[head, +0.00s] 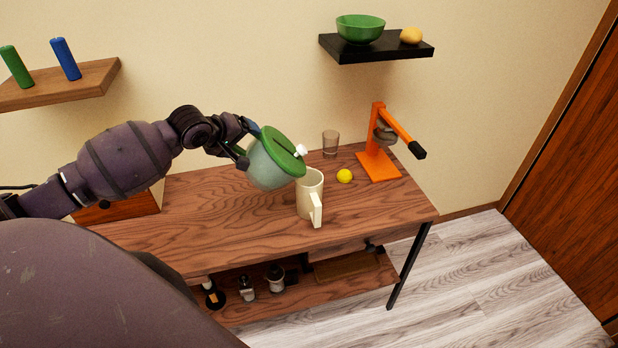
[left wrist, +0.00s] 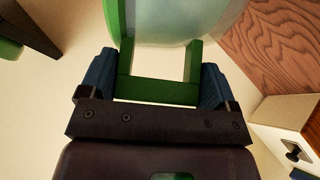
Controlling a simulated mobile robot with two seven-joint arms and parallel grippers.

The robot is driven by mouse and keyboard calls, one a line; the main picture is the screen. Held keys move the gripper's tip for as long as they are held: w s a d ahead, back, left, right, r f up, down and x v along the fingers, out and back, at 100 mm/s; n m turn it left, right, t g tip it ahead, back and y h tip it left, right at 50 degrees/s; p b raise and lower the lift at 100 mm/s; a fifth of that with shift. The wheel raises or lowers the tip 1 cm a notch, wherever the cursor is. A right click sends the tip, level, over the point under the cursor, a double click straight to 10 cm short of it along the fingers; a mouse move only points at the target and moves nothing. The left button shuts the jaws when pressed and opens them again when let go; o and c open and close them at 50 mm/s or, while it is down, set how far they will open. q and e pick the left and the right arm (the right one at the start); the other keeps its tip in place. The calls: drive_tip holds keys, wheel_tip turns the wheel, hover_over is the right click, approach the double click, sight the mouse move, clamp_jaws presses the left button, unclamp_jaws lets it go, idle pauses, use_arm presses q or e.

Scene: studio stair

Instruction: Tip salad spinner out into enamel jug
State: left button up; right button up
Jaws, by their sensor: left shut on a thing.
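The salad spinner (head: 270,168) has a pale translucent bowl and a green lid with a white knob. My left gripper (head: 246,150) holds it tilted to the right, above the table and just left of the enamel jug. In the left wrist view the gripper (left wrist: 158,85) is shut on the spinner's green handle (left wrist: 158,92), with the bowl (left wrist: 165,22) beyond. The cream enamel jug (head: 305,188) stands upright on the table, its handle towards me. The lid's edge is close to the jug's rim; I cannot tell whether they touch. My right gripper is not in view.
On the wooden table (head: 215,205), a glass (head: 330,143), a yellow ball (head: 344,176) and an orange press (head: 378,160) stand behind and right of the jug. The table's front is clear. A black shelf (head: 375,50) hangs above, holding a green bowl (head: 360,28).

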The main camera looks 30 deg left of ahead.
use_arm(q)
drive_tip(key=shift+w+d+r, duration=0.15)
drive_tip(key=shift+d, duration=0.05)
